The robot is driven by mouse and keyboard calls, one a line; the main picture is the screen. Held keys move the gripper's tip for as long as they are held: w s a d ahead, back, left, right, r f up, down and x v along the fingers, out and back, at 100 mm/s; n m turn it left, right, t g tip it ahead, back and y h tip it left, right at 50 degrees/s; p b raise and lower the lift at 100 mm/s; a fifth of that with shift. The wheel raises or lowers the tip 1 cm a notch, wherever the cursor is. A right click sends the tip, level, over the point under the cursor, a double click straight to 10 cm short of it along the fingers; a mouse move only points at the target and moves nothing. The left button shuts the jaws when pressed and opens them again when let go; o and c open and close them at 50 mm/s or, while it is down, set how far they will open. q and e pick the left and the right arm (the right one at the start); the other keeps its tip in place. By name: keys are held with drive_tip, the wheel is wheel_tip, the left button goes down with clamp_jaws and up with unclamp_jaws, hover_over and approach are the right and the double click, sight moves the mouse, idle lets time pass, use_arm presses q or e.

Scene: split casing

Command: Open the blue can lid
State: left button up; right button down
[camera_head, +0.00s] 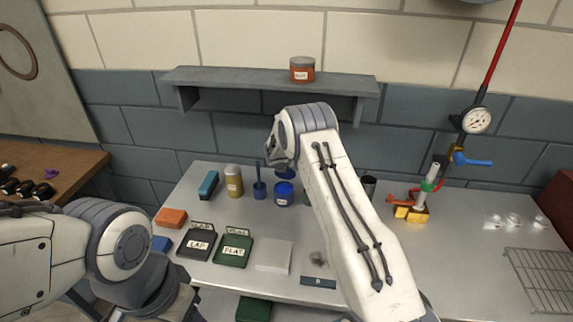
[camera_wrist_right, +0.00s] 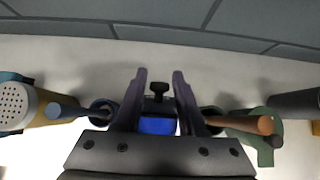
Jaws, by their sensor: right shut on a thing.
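The blue can (camera_head: 284,196) stands on the grey bench at the middle, below my right gripper. My right gripper (camera_head: 284,164) is above the can, partly hidden behind its own wrist. A blue lid-like piece (camera_head: 286,173) shows at the gripper, above the can and apart from its body. In the right wrist view a blue piece (camera_wrist_right: 158,125) lies between the two dark fingers, with a small black knob (camera_wrist_right: 158,90) near the tips. The gripper is shut on this lid. My left arm reaches in at the lower left, but its fingers do not show.
A gold can (camera_head: 233,181) and a blue pot with a handle (camera_head: 259,190) stand left of the can. Dark LAP (camera_head: 198,244) and green FLAT (camera_head: 233,251) boxes lie in front. A shelf (camera_head: 220,76) holds a red can (camera_head: 302,70). A valve assembly (camera_head: 410,212) stands right.

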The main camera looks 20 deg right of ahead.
drive_tip(key=shift+s+a+f, duration=0.1)
drive_tip(key=shift+s+f, duration=0.15)
drive_tip(key=shift+f, duration=0.2)
idle(0.5)
drive_tip(key=shift+c, duration=2.4)
unclamp_jaws()
drive_tip(key=shift+w+r, duration=0.1)
drive_tip(key=shift+r, duration=0.05)
drive_tip(key=shift+r, duration=0.1)
drive_tip(key=shift+r, duration=0.15)
drive_tip(key=b+v, duration=0.3)
drive_tip(key=v, duration=0.7)
